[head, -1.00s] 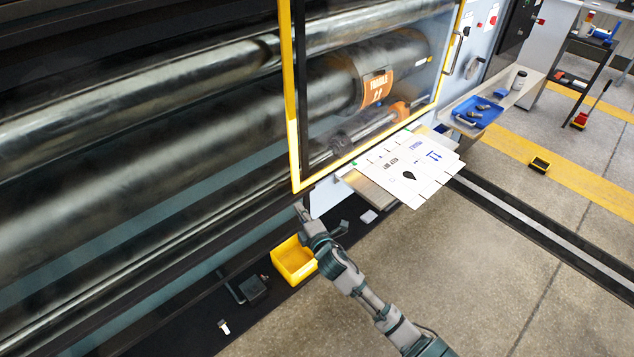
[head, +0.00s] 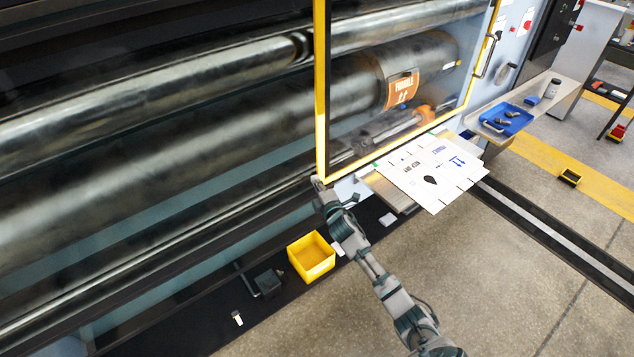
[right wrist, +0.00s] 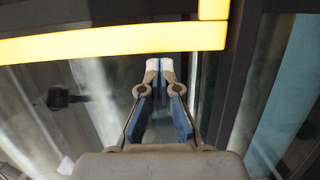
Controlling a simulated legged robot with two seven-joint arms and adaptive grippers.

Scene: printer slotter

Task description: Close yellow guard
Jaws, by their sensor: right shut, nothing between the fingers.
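The yellow guard (head: 321,95) is a yellow-framed clear panel standing over the right part of the rollers in the head view. Its left edge is upright and its handle (head: 487,55) is on the right side. To its left the rollers are uncovered. My right gripper (head: 318,183) is at the guard's lower left corner. In the right wrist view the fingers (right wrist: 160,68) are shut and empty, and the yellow frame (right wrist: 110,43) crosses just beyond their tips. I cannot tell whether they touch it. My left gripper is not in view.
A white printed cardboard sheet (head: 432,178) lies on a ledge below the guard. A blue tray (head: 506,119) sits on a side shelf.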

